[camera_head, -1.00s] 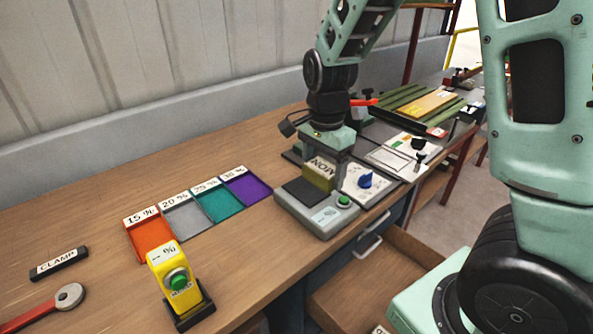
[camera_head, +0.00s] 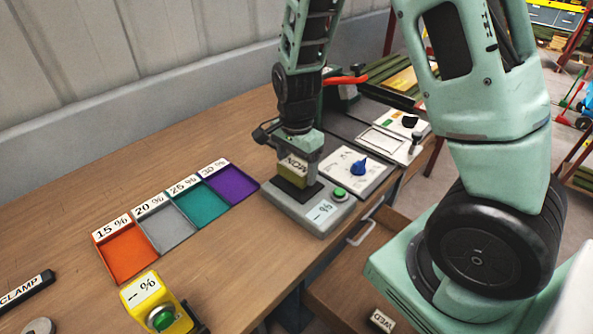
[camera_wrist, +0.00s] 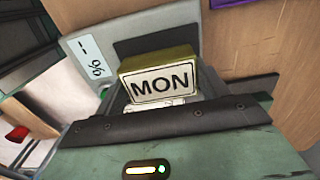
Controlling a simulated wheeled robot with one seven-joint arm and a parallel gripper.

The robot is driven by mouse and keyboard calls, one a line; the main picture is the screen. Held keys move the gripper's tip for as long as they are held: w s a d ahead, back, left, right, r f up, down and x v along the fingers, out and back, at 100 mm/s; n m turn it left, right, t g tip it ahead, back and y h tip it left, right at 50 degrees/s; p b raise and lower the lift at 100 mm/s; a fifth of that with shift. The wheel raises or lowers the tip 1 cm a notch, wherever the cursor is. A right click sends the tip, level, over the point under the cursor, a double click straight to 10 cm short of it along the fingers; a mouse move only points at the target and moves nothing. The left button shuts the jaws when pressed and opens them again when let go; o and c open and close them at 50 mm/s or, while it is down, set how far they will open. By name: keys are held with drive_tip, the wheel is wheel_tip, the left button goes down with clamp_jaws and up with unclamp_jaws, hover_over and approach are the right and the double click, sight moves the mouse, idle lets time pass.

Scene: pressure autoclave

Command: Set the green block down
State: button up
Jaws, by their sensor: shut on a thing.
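The green block (camera_head: 291,172) is olive coloured with a white MON label. My gripper (camera_head: 299,170) is shut on it, directly over the dark pad of a grey weighing device (camera_head: 318,217). The block's lower edge is at or just above the pad; I cannot tell if it touches. In the wrist view the block (camera_wrist: 160,62) sits between the fingers, its MON label facing the camera, with the dark pad (camera_wrist: 158,32) behind it. Its underside is hidden.
Orange (camera_head: 128,254), grey (camera_head: 167,230), teal (camera_head: 204,207) and purple (camera_head: 231,184) trays with percent labels lie to the left. A yellow device with a green button (camera_head: 155,303) stands in front. A white panel with a blue knob (camera_head: 358,167) is right of the device. An open drawer (camera_head: 345,285) lies below.

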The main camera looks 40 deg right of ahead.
drive_tip(key=shift+f, duration=0.85)
drive_tip(key=shift+f, duration=0.15)
drive_tip(key=o, duration=1)
